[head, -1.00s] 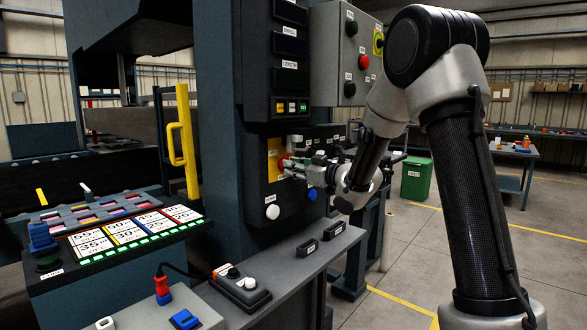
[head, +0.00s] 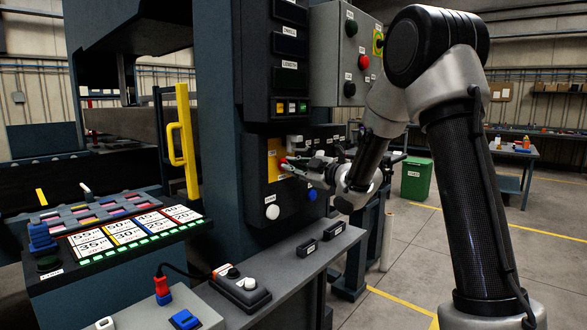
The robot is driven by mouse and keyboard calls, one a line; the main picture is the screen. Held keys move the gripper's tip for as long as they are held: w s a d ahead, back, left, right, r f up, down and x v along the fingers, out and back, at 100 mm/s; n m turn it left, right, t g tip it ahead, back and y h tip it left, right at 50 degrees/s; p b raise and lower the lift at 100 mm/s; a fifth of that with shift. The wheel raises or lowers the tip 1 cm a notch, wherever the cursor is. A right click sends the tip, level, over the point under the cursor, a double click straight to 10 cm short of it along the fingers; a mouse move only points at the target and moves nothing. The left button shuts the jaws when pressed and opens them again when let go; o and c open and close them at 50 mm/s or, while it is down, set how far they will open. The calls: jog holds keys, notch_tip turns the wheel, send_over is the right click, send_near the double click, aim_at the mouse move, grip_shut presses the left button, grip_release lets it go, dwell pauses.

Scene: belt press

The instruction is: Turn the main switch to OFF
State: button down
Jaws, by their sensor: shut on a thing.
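The main switch (head: 283,160) is a small red handle on a yellow plate (head: 273,148), on the front of the dark machine column. My gripper (head: 289,165) reaches it from the right and is shut on the red handle. The fingers are tilted and cover part of the handle. The handle's exact angle and any ON or OFF marks are too small to read.
A white knob (head: 272,212) and a blue knob (head: 312,194) sit below the gripper. A grey control box (head: 340,55) hangs above. A grey ledge (head: 285,262) with a black pendant (head: 240,288) runs below. A yellow handle (head: 183,140) stands left.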

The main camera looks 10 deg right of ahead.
dwell(0.3)
jog(key=c, duration=1.5)
grip_release()
jog(key=shift+o, duration=0.2)
jog(key=v, duration=1.2)
